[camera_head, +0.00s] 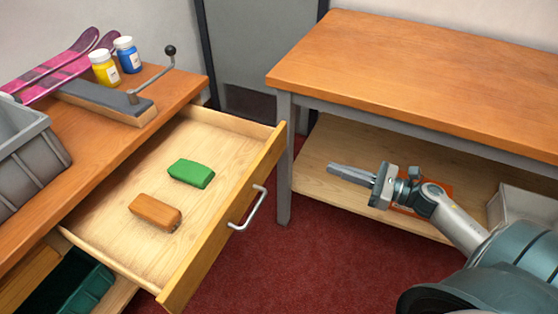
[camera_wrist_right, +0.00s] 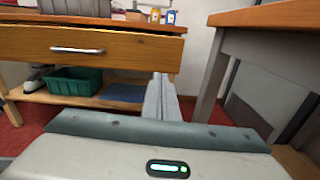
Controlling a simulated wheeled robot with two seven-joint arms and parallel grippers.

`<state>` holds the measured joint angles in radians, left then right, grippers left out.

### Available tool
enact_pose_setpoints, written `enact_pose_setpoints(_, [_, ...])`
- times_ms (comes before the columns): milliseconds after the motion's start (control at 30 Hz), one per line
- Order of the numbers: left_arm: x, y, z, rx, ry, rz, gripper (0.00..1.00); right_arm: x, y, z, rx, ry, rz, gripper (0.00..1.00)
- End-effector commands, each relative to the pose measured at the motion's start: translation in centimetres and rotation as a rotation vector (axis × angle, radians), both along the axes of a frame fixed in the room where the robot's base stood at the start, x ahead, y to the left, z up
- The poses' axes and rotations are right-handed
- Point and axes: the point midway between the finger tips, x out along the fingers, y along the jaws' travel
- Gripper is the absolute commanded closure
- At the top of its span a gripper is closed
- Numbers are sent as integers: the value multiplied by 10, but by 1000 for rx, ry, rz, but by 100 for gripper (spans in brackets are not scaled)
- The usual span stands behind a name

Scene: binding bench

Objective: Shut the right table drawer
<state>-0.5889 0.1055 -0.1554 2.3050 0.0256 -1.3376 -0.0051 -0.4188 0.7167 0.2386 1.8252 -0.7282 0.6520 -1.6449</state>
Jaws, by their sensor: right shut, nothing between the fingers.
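The wooden table drawer (camera_head: 225,218) stands pulled out from the left bench in the head view, with a metal bar handle (camera_head: 248,208) on its front. A green block (camera_head: 191,173) and an orange-brown block (camera_head: 155,212) lie inside it. In the right wrist view the drawer front (camera_wrist_right: 130,48) and its handle (camera_wrist_right: 77,50) show ahead, to the left of the fingers. My right gripper (camera_head: 332,170) is shut and empty, to the right of the drawer and apart from it, in front of the right-hand table. My left gripper is in neither view.
The right-hand table (camera_head: 420,70) has a bare top and a lower shelf (camera_head: 315,150) holding a pale bin (camera_head: 525,210). Yellow and blue jars (camera_head: 104,68) and a grey crate (camera_head: 30,150) stand on the left bench. A green bin (camera_wrist_right: 75,82) sits below the drawer. Red floor lies between.

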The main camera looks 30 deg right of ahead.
Motion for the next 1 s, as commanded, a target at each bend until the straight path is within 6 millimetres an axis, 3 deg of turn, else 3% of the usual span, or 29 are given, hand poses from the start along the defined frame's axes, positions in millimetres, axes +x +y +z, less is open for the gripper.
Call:
enact_pose_setpoints(567, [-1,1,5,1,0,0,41,2,6,5,-35,-28,22,100])
enact_pose_setpoints(1000, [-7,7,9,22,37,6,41,42,37,7,-34,-29,23,100])
